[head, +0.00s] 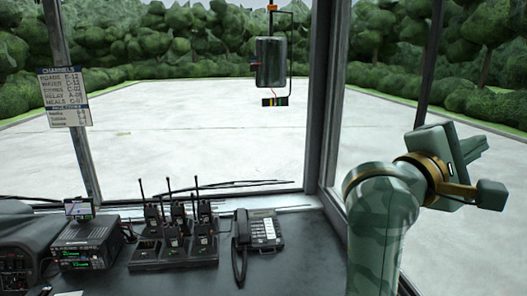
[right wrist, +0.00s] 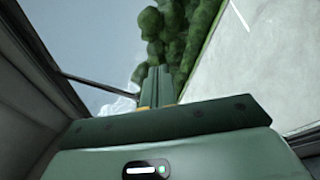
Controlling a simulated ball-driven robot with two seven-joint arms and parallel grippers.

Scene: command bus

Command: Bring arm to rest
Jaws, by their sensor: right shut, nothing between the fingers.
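My right arm (head: 385,215), in green camouflage with brass-coloured rings, rises at the right of the head view, bent at the top. My right gripper (head: 478,146) is raised at the far right, above the dashboard level and in front of the side window. Its fingers point to the right. In the right wrist view the two green fingers (right wrist: 157,80) are together with nothing between them, against trees and pale pavement. My left gripper is not in view.
A dark dashboard holds a radio unit (head: 86,243), a charger rack (head: 174,250) with several handheld radios, and a desk phone (head: 258,232). A green canister (head: 270,62) hangs at top centre. A channels card (head: 63,97) is on the left post. A window pillar (head: 322,95) stands left of my arm.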

